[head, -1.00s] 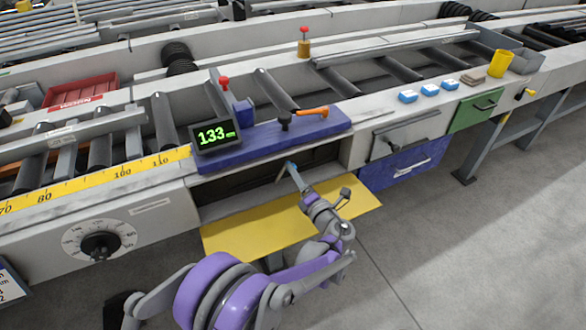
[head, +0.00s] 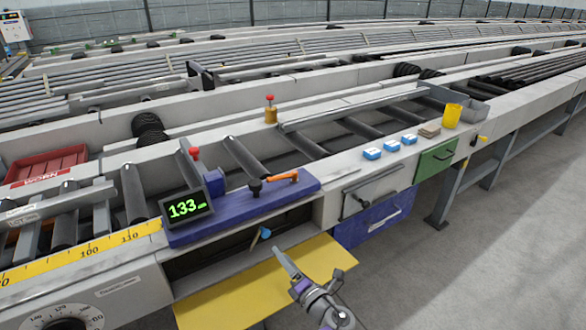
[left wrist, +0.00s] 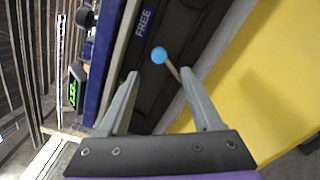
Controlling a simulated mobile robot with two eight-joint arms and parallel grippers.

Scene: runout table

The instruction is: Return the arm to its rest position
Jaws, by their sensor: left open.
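My left gripper (head: 281,258) is in front of the dark opening under the blue block, above the yellow panel. It also shows in the left wrist view (left wrist: 160,78), with its two fingers apart and nothing visibly held between them. A thin stick with a round blue end (head: 265,233) is at the dark opening, apart from the fingertips in the head view. In the left wrist view the blue end (left wrist: 159,55) shows just beyond the fingers, and its stick runs partly behind the right finger. My right gripper is not in view.
The yellow panel (head: 220,295) juts out below the opening. A blue block (head: 240,213) with a display (head: 187,208) reading 133 sits above. The floor (head: 500,270) at right is clear.

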